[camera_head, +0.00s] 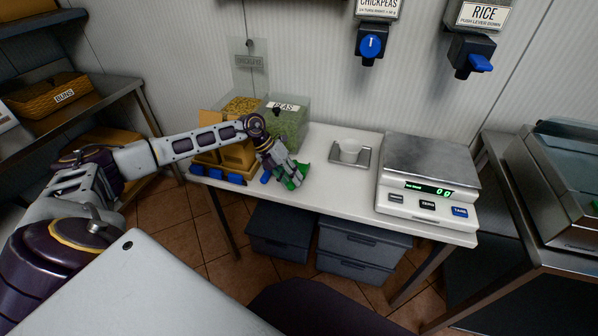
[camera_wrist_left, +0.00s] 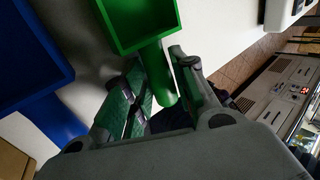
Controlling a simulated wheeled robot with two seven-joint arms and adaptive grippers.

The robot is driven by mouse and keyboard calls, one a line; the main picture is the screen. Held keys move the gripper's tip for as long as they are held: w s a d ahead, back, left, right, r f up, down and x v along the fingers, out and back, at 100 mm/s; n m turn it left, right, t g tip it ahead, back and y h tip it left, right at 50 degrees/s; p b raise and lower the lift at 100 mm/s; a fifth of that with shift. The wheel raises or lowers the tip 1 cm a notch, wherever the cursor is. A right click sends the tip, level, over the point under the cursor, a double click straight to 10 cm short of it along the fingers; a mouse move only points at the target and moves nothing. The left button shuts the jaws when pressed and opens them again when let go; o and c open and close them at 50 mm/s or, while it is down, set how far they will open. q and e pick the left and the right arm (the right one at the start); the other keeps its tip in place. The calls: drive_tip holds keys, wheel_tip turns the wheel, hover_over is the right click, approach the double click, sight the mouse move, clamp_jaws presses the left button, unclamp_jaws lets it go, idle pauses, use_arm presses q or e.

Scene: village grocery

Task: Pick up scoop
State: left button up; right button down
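A green scoop (camera_head: 303,171) lies on the white table beside the bins, partly hidden by my left gripper (camera_head: 291,177). In the left wrist view the scoop's square bowl (camera_wrist_left: 140,22) is at the top, and its handle (camera_wrist_left: 156,75) runs down between the fingers of my left gripper (camera_wrist_left: 156,58). The fingers are apart, one on each side of the handle; a narrow gap shows on the right side, and contact on the left side is unclear. A blue scoop (camera_wrist_left: 38,62) lies to the left of the green one. My right gripper is not in view.
The pea bin (camera_head: 288,128) stands just behind the gripper. Dark crates (camera_head: 355,268) sit below.

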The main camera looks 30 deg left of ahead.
use_arm(q)
clamp_jaws()
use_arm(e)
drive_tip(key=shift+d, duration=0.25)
use_arm(q)
drive_tip(key=shift+r, duration=0.1)
wheel_tip(320, 180, up, 9)
drive_tip(key=shift+f+p, duration=0.2)
drive_tip(key=shift+p, duration=0.15)
drive_tip(key=shift+r, duration=0.65)
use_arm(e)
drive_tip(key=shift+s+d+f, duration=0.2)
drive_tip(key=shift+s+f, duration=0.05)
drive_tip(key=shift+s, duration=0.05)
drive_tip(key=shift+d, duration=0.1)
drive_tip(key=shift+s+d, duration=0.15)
